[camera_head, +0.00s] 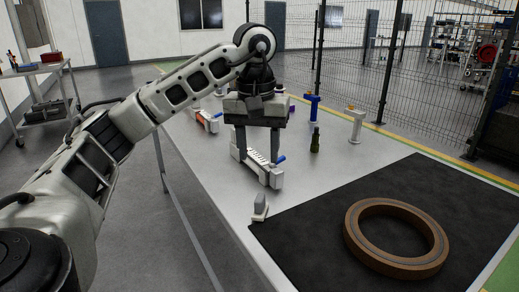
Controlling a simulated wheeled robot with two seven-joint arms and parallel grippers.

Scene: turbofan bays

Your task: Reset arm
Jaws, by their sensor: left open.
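My left arm comes in from the left edge and reaches over the table. My left gripper (257,157) points down with its two dark fingers spread apart, and it is open. Behind and just below the fingertips is a pale device with a blue-tipped handle (262,170). One finger hides part of it, and I cannot tell whether the gripper touches it. My right gripper is not in view.
The grey table (330,170) carries a dark mat (310,225) with a brown ring (360,245), a small grey block (260,207), a green bottle (315,140), a blue tool (311,106) and a white tool (355,125). A wire fence (420,70) stands behind. A cart (45,110) stands left.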

